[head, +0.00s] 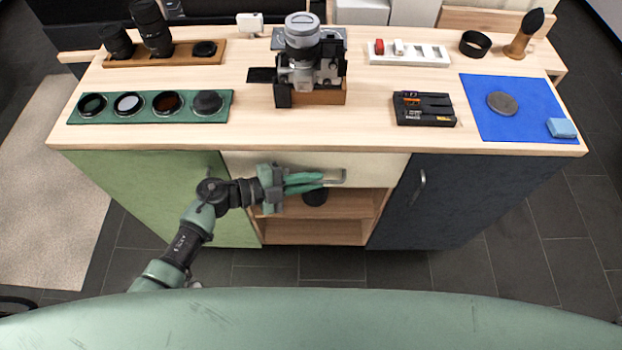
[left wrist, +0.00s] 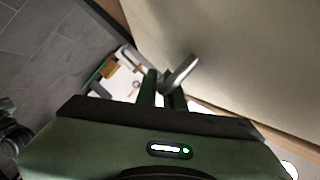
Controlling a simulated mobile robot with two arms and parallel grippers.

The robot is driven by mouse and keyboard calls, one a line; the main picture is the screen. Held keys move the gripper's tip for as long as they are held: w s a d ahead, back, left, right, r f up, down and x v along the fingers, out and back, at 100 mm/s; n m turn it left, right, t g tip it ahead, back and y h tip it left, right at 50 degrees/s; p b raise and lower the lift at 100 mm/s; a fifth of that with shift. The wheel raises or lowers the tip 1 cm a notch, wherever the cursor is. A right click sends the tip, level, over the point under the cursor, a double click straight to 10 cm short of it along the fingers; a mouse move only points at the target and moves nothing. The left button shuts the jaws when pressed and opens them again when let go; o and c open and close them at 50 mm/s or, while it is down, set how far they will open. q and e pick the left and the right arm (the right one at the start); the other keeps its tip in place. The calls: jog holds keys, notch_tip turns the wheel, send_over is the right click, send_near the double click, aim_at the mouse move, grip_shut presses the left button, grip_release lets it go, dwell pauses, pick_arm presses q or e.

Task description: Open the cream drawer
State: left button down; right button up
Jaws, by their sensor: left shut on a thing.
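The cream drawer (head: 380,166) is under the middle of the tabletop, between a green door and a dark blue door. I see no clear gap at its front. Its metal bar handle (head: 343,177) is on the front face and also shows in the left wrist view (left wrist: 183,72). My left gripper (head: 322,180) reaches in from the left with green fingers. It is shut on the handle, and the fingers hide part of it. In the left wrist view the fingers (left wrist: 163,88) meet the handle beside a cream panel. My right gripper is not in view.
The tabletop (head: 360,135) holds a camera (head: 303,60), a green filter tray (head: 220,112), dark batteries (head: 424,108) and a blue mat (head: 520,122). Below the drawer is an open wooden shelf (head: 345,205) with a dark round object (head: 315,197). The floor in front is partly clear.

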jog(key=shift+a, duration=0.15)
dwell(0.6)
